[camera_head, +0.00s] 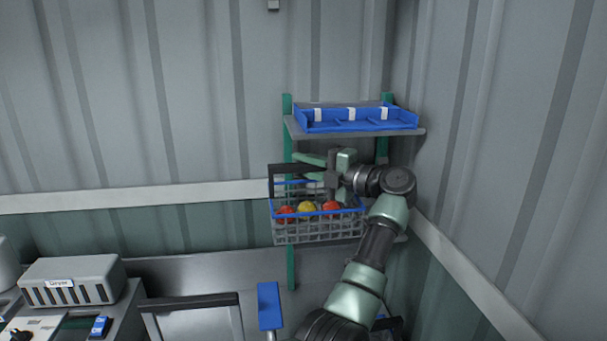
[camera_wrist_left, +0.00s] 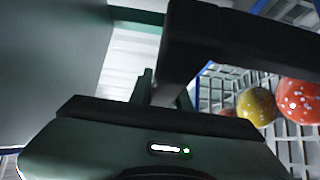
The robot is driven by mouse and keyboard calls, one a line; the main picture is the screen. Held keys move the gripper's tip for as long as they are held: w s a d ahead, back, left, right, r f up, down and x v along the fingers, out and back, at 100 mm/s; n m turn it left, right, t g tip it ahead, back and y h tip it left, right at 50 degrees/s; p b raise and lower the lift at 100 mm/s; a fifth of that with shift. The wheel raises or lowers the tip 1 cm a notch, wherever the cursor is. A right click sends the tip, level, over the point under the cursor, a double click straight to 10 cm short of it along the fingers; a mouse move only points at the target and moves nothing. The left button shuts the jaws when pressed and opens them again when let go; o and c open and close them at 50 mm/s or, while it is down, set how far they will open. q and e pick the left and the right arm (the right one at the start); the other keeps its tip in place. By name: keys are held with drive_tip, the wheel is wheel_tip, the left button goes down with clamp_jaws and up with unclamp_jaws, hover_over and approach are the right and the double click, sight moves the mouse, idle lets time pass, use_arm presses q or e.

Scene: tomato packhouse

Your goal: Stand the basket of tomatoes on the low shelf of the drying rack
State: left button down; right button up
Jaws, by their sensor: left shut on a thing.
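The wire basket (camera_head: 318,232) has grey mesh, a blue rim and a black handle (camera_head: 290,168), and it holds red and yellow tomatoes (camera_head: 307,209). My left gripper (camera_head: 332,180) is shut on the handle, above the basket. In the left wrist view the black handle (camera_wrist_left: 215,45) passes close in front of the gripper, with tomatoes (camera_wrist_left: 257,105) to its right. The drying rack has green posts (camera_head: 291,270). The basket stands in front of its lower part and hides most of the low shelf. I cannot tell whether the basket touches it. My right gripper is out of view.
The upper shelf (camera_head: 405,132) carries a blue divided tray (camera_head: 358,126) just above my gripper. A corrugated wall (camera_head: 500,130) is close on the right. A grey box (camera_head: 72,280) stands on a bench at lower left. A blue upright object (camera_head: 269,305) is below the rack.

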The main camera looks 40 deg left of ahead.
use_arm(q)
wheel_tip(320, 180, down, 3)
drive_tip(key=shift+r+p, duration=0.15)
drive_tip(key=shift+p, duration=0.9)
drive_tip(key=shift+s+f, duration=0.1)
drive_tip(key=shift+f, duration=0.25)
drive_tip(key=c, duration=1.3)
unclamp_jaws()
drive_tip(key=shift+f, duration=0.1)
